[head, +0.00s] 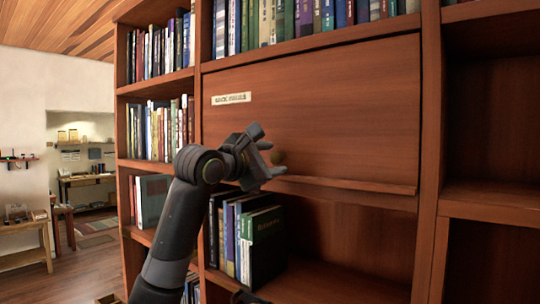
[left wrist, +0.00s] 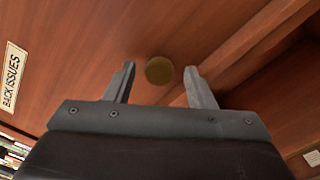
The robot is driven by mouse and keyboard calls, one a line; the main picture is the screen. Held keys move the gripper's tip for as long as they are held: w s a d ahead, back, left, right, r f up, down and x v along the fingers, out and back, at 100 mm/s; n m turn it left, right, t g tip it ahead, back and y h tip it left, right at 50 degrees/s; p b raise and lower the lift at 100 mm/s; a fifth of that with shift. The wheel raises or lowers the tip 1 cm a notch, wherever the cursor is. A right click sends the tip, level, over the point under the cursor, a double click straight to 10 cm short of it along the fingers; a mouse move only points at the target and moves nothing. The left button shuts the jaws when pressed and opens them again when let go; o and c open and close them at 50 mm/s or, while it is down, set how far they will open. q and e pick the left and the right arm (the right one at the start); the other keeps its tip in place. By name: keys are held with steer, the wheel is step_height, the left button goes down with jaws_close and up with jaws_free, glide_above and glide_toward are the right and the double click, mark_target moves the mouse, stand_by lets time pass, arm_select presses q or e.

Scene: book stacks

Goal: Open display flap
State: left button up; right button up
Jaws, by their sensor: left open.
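The display flap (head: 330,105) is a wide reddish-brown wooden panel in the bookcase. It hangs closed, with a "BACK ISSUES" label (head: 231,98) at its upper left. A round brass-coloured knob (head: 277,158) sits low on the flap. My left gripper (head: 268,158) is open in front of the flap, just left of the knob in the head view. In the left wrist view the knob (left wrist: 159,70) shows between and slightly beyond the two open fingertips (left wrist: 160,76). I cannot tell whether they touch it. My right gripper does not show.
A wooden ledge (head: 345,186) runs below the flap. Books (head: 262,240) stand on the open shelf under it, whose right part is empty. More books (head: 300,20) fill the shelf above. Empty shelves (head: 492,130) are at the right.

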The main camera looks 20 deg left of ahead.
arm_select(q)
jaws_close()
steer(key=shift+s, duration=0.2)
stand_by(0.4)
